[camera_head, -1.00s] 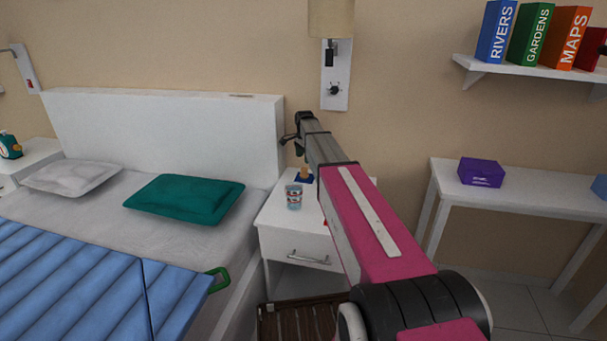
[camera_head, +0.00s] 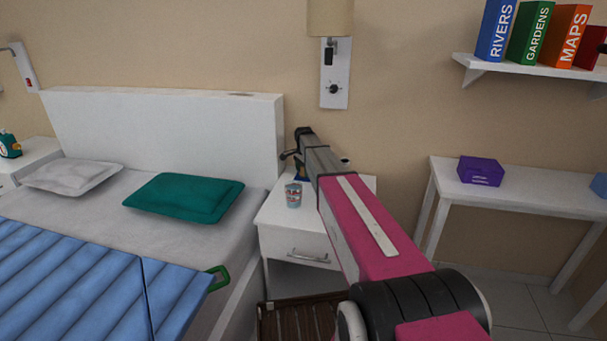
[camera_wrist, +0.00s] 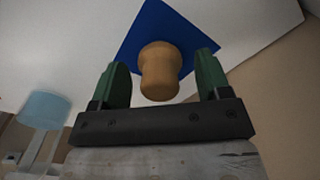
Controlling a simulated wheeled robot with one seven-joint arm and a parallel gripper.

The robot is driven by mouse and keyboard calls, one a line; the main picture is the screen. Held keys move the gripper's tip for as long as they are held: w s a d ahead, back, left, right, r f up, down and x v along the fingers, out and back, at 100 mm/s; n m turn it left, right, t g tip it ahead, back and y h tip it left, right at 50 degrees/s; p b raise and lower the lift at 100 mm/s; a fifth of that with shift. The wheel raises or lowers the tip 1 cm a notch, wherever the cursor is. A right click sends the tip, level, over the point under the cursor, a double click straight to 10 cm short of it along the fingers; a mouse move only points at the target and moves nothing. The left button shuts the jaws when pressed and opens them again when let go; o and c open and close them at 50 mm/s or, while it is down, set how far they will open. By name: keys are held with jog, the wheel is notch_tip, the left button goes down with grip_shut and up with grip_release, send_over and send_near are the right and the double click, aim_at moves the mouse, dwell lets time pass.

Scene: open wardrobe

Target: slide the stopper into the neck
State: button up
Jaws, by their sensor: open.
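In the wrist view, the tan, cork-like stopper (camera_wrist: 160,72) stands on a blue square mat (camera_wrist: 150,27). The two green fingers of my gripper (camera_wrist: 163,60) are open, one on each side of the stopper, with visible gaps. In the head view, my gripper (camera_head: 301,172) is low over the white nightstand, and my arm hides the stopper. A small dark round top (camera_head: 345,161) shows behind my arm on the nightstand; I cannot tell whether it is the neck.
A patterned cup (camera_head: 293,195) stands on the nightstand (camera_head: 284,232), just left of my arm. The bed headboard (camera_head: 170,135) is close on the left. A wall lamp (camera_head: 333,75) hangs above. A side table with a purple box (camera_head: 481,171) stands at right.

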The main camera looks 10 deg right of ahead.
jog(key=c, duration=1)
jog(key=shift+r, duration=0.15)
jog(key=shift+r, duration=2.35)
jog(key=shift+s+r, duration=0.1)
